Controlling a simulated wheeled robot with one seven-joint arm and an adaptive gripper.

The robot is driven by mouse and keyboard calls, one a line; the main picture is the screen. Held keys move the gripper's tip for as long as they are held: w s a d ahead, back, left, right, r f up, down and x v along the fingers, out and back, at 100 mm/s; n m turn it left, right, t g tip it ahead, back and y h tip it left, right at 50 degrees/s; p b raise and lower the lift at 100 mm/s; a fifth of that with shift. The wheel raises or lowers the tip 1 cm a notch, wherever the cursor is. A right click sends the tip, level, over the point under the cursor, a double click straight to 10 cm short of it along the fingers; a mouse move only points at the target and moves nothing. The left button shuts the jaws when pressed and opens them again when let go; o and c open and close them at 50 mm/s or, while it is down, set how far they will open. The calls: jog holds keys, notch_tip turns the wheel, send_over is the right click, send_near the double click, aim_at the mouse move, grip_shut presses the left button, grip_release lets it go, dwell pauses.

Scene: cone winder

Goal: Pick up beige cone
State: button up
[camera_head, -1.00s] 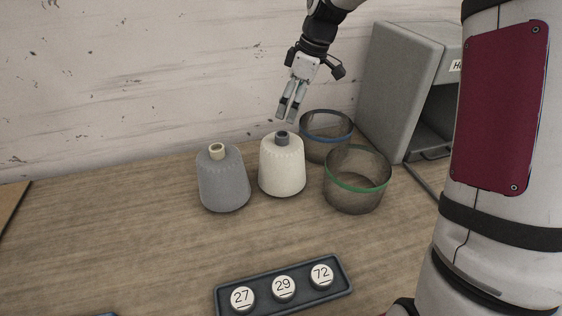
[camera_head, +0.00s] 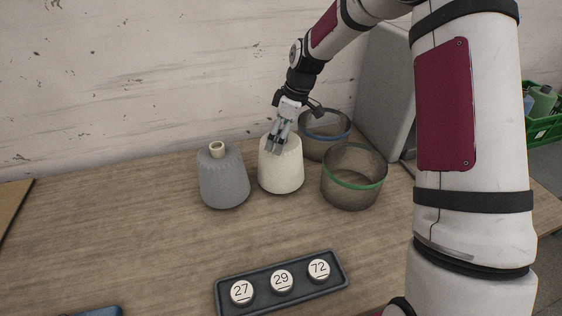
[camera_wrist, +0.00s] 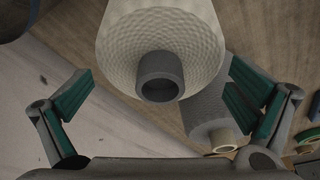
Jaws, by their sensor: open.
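The beige cone (camera_head: 281,172) stands upright on the wooden table in the head view, just right of the grey cone (camera_head: 223,180). My gripper (camera_head: 276,150) is at the top of the beige cone, its fingers hiding the cone's tip. In the wrist view, the beige cone (camera_wrist: 160,35) fills the upper middle, with its dark grey tube end facing the camera. My gripper (camera_wrist: 155,95) is open, with one green-padded finger to each side of that tube end. I cannot tell whether a finger touches the cone. The grey cone (camera_wrist: 208,112) shows behind the right finger.
A mesh bin with a green band (camera_head: 353,180) and one with a blue band (camera_head: 325,130) stand right of the beige cone. A dark tray (camera_head: 241,275) with numbered white discs lies in front. A grey box (camera_head: 387,95) stands behind. The table's left middle is clear.

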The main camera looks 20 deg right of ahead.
jog(key=shift+s, duration=0.1)
jog(key=c, duration=2.3)
